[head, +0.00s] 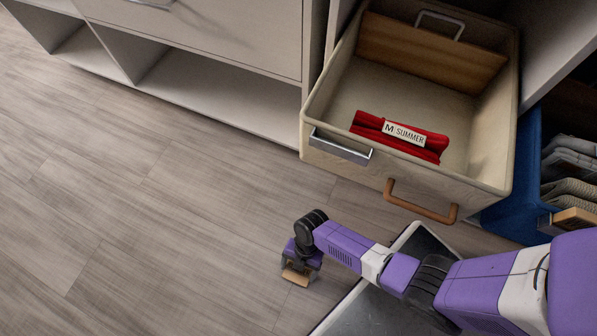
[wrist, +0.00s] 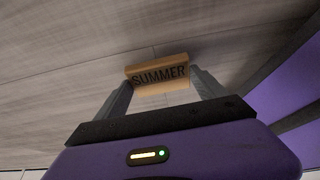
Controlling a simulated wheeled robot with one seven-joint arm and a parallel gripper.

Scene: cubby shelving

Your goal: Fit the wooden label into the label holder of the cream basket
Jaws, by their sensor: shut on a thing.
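The wooden label (wrist: 158,75) reads SUMMER in the wrist view. My gripper (wrist: 155,92) is shut on it, with a finger at each end. In the head view my gripper (head: 298,272) is low over the floor, left of and below the cream basket (head: 335,165), and apart from it; the label (head: 295,277) shows only as a small tan edge there. The cream basket is pulled out from the shelving. A metal label holder (head: 340,147) sits on its front at the left, beside a brown handle (head: 420,203). I cannot see into the holder.
Inside the basket lie a red folded cloth (head: 367,124) tagged "M SUMMER" and a wooden divider (head: 430,52). A blue basket (head: 517,190) with folded cloths stands at the right. White shelving (head: 215,85) is at the upper left. The wood floor (head: 130,200) at left is clear.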

